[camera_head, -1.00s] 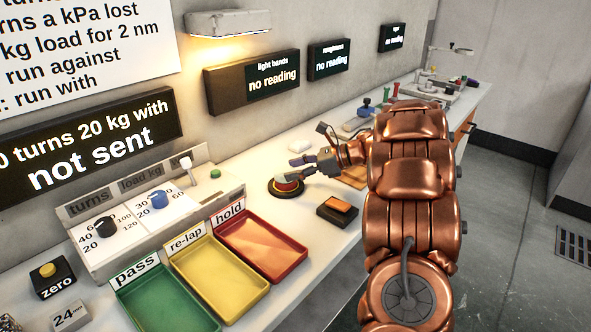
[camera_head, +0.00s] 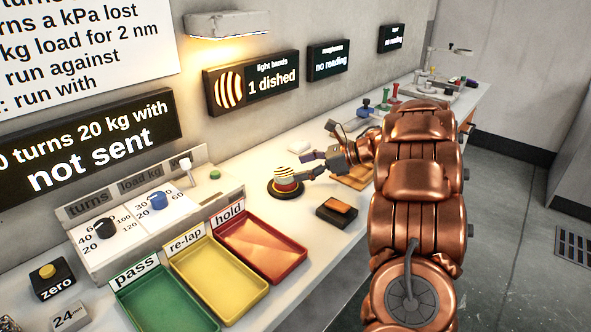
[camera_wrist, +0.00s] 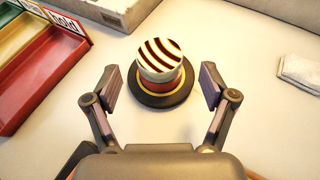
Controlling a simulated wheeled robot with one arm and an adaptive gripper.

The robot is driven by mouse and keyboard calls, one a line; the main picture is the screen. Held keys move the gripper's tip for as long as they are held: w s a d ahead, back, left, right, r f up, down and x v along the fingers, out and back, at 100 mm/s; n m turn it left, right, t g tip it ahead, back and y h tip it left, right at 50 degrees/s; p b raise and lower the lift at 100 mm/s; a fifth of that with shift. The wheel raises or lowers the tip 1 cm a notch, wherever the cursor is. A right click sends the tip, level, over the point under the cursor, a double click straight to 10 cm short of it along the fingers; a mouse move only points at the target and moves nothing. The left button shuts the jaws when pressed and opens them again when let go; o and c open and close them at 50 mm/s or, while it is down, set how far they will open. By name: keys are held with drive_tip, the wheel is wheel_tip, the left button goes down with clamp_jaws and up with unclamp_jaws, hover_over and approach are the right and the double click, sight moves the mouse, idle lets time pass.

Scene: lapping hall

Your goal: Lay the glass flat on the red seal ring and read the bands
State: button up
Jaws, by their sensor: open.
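The glass (camera_wrist: 160,57) is a round disc with curved dark and pale bands across its face. It lies on top of the red seal ring (camera_wrist: 160,86), which sits on a round black base. In the head view the glass (camera_head: 287,173) rests above the red ring (camera_head: 287,185). My gripper (camera_wrist: 161,85) is open, its two fingers apart on either side of the ring and clear of it. The light bands display (camera_head: 251,80) shows a striped disc and reads "1 dished".
Green pass, yellow re-lap and red hold trays (camera_head: 262,247) stand to the left. A black box with an orange top (camera_head: 337,212) sits near the bench's front edge. A white cloth (camera_wrist: 300,66) lies at right in the wrist view. The roughness display (camera_head: 328,61) shows "no reading".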

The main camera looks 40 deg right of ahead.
drive_tip(key=v, duration=0.9)
drive_tip(key=shift+s+d, duration=0.2)
drive_tip(key=shift+s, duration=0.1)
